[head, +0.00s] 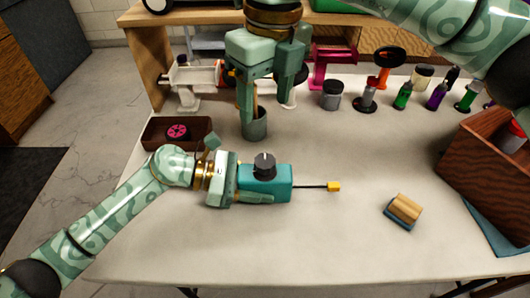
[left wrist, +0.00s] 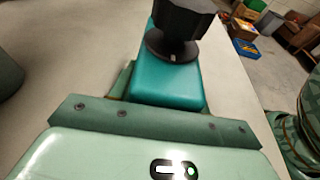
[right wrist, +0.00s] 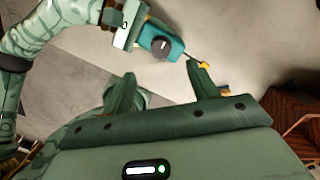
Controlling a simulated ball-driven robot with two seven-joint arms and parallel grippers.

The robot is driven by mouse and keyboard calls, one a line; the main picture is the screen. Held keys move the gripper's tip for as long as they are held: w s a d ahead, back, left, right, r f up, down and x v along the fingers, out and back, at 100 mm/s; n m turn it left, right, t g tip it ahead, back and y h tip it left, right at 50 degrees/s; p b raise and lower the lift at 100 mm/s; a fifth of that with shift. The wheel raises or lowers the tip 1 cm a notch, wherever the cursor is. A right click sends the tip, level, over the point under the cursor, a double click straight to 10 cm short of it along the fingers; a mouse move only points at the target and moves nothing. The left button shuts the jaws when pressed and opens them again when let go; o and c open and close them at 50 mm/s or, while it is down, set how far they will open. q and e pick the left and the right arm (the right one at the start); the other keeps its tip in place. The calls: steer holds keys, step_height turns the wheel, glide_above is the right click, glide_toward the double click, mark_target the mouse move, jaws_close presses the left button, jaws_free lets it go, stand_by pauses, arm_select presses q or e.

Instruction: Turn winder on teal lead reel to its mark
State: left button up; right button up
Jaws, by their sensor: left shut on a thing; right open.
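The teal lead reel (head: 282,180) is held just above or on the table; I cannot tell which. Its black winder knob (head: 264,166) is on top, with a small pale line. A dark lead runs right to a yellow end (head: 333,187). My left gripper (head: 262,186) is shut on the reel body from the left. In the left wrist view, the knob (left wrist: 180,28) has a small pale spot at its base. My right gripper (head: 266,108) is open and empty, pointing down beyond the reel. The right wrist view shows the knob (right wrist: 160,46) beyond its fingers.
A brown tray (head: 150,131) with a pink reel is at left. A wooden block (head: 404,208) lies at right, near a wooden crate (head: 483,165). Several bottles line the back. The front table is clear.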

mark_target(266, 160)
steer(key=shift+n+h, duration=0.3)
steer(key=shift+h, duration=0.1)
steer(key=f, duration=0.8)
steer(key=s+f, duration=0.1)
steer(key=f, duration=0.3)
steer(key=shift+f, duration=0.2)
steer(key=c, duration=1)
